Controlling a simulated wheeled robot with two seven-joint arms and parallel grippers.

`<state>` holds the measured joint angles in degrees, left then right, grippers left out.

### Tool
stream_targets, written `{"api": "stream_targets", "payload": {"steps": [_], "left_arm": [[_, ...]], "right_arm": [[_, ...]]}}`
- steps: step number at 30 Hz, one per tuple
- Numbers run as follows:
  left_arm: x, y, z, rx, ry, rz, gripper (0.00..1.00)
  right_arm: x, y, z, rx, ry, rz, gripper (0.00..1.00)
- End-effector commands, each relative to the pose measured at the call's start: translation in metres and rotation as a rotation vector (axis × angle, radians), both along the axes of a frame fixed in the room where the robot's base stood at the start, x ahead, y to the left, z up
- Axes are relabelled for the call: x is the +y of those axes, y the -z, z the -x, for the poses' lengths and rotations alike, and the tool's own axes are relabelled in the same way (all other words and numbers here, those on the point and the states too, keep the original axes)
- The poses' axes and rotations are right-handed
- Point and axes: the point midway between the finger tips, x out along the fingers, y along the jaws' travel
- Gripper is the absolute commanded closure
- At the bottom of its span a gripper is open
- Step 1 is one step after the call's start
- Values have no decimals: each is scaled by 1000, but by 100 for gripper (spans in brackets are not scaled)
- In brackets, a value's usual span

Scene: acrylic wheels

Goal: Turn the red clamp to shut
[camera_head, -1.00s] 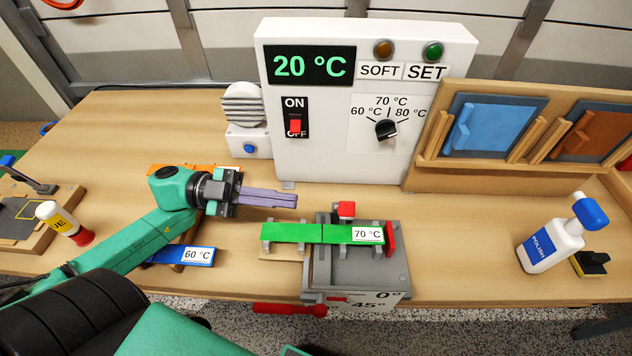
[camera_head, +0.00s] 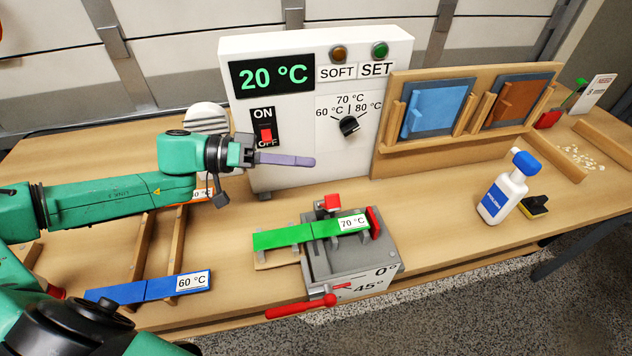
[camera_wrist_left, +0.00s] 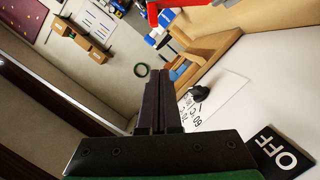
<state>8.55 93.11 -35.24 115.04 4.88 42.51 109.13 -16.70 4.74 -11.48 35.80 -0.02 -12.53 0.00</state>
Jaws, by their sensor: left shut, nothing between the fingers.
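A grey bending jig (camera_head: 350,262) with angle marks stands at the front of the table. On it are a small red block (camera_head: 331,202) at the back, a red upright plate (camera_head: 374,221) at the right, and a red lever (camera_head: 300,307) at the front. I cannot tell for certain which red part is the clamp. A green bar (camera_head: 285,236) labelled 70 °C lies across the jig. My left gripper (camera_head: 313,161) is shut and empty, in front of the heater panel, above and behind the jig. Its fingers (camera_wrist_left: 158,78) are together in the wrist view. My right gripper is out of view.
The white heater panel (camera_head: 300,190) reads 20 °C, with a black dial (camera_head: 349,125) and a red switch (camera_head: 265,134). A blue bar (camera_head: 150,288) lies on wooden rails at left. A polish bottle (camera_head: 502,190) and a sponge (camera_head: 534,206) stand at right.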

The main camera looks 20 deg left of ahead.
Motion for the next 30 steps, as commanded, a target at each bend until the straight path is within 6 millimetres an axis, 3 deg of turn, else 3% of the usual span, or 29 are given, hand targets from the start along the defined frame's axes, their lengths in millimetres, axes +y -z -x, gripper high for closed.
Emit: {"api": "stream_targets", "payload": {"steps": [5, 12, 30], "left_arm": [[-22, 0, -9, -6, 1, 6, 100], [-36, 25, 11, 4, 3, -1, 100], [-37, 33, 14, -16, 3, -10, 100]], "right_arm": [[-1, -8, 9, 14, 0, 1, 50], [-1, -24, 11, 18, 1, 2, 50], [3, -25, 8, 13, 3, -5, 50]]}}
